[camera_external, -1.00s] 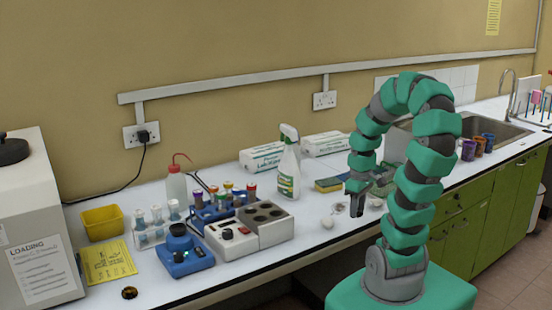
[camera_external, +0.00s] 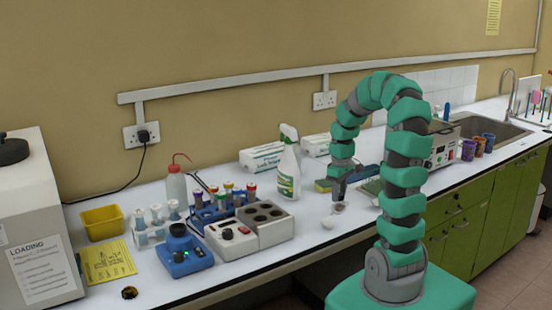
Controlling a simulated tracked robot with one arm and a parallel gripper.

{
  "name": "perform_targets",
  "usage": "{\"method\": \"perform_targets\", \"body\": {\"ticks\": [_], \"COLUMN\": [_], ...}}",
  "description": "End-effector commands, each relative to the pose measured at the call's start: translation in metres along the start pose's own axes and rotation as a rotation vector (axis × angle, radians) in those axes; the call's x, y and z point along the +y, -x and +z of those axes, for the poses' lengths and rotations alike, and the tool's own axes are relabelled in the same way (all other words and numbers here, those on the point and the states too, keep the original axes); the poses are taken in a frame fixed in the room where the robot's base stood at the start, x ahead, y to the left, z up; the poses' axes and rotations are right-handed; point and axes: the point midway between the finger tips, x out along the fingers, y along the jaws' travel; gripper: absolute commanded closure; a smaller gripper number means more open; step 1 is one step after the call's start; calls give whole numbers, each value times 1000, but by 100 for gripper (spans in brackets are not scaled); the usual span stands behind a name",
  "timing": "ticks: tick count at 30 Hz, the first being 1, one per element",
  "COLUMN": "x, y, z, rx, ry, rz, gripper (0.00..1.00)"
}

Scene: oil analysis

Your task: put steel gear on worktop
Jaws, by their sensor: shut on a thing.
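My gripper (camera_external: 338,203) points down just above the white worktop (camera_external: 312,222), right of the spray bottle. It is shut on a small greyish piece at its fingertips, which looks like the steel gear (camera_external: 338,209). The piece is mostly covered by the fingers and too small to make out teeth. It is at or very near the worktop surface; I cannot tell whether it touches.
A small white round object (camera_external: 328,223) lies just in front of my gripper. The spray bottle (camera_external: 288,170) stands to the left and a sponge (camera_external: 323,186) lies behind. A grey heater block (camera_external: 262,222) is further left. A metal-fronted device (camera_external: 443,148) stands right.

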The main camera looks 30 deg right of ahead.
Motion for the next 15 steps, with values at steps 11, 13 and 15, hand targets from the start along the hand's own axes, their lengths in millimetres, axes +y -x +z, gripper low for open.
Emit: {"method": "perform_targets", "body": {"ticks": [11, 13, 15], "x": [3, 3, 3], "y": [-35, -36, -36], "z": [-4, -5, -5], "rx": [-3, -1, 0], "ry": [1, 1, 1], "rz": [-1, 0, 0], "gripper": [87, 87, 87]}}
